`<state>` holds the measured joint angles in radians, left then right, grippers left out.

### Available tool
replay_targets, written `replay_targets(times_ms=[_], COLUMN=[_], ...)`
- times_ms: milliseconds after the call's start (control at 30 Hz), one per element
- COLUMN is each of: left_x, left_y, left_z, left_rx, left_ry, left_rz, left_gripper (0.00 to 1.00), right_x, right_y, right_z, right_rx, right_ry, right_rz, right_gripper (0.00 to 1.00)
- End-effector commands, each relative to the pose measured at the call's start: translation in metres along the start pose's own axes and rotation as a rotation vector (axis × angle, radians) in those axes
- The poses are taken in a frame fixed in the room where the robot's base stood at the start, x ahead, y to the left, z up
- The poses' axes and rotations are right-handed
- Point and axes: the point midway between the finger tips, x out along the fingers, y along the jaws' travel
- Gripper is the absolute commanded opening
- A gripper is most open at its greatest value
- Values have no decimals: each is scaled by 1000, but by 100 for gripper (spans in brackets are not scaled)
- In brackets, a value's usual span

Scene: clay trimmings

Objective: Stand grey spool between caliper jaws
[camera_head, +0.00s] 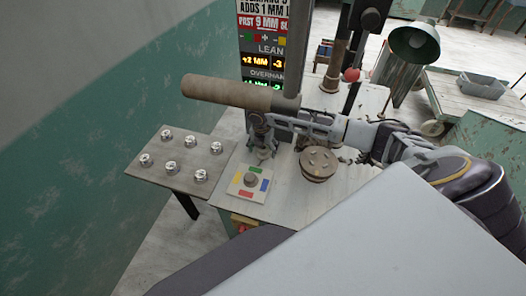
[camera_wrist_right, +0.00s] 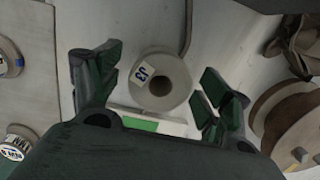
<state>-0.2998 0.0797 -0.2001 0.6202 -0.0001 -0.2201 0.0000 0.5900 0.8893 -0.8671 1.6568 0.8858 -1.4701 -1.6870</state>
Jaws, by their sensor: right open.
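A grey spool (camera_wrist_right: 176,72) with a pale label stands upright, its hole facing the camera. In the right wrist view it is between the two spread fingers of my right gripper (camera_wrist_right: 162,88), with gaps on both sides. In the head view my right gripper (camera_head: 262,136) reaches in from the right, over the worktable, and partly hides what seems to be this spool (camera_head: 265,153) below it. I cannot clearly make out the caliper jaws. My left gripper is not in view.
A plate with coloured marks (camera_head: 236,190) and a knob lies in front of the spool. A round brown disc (camera_head: 318,163) sits to the right. A side table (camera_head: 165,181) at left holds several silver-topped pieces.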

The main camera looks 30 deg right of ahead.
Motion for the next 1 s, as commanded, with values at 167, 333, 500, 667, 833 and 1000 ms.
replay_targets(times_ms=[167,333,500,667,833,1000], left_x=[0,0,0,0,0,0], left_y=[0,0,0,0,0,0], left_z=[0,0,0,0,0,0], left_rx=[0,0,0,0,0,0], left_ry=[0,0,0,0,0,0], left_rz=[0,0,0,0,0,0], left_gripper=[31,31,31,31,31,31], right_x=[7,7,7,6,6,6], right_y=[0,0,0,0,0,0], right_z=[0,0,0,0,0,0], right_rx=[0,-1,-1,-1,-1,0], right_ry=[-1,-1,-1,-1,-1,-1], right_rz=[0,0,0,0,0,0], right_gripper=[78,78,78,66,45,23])
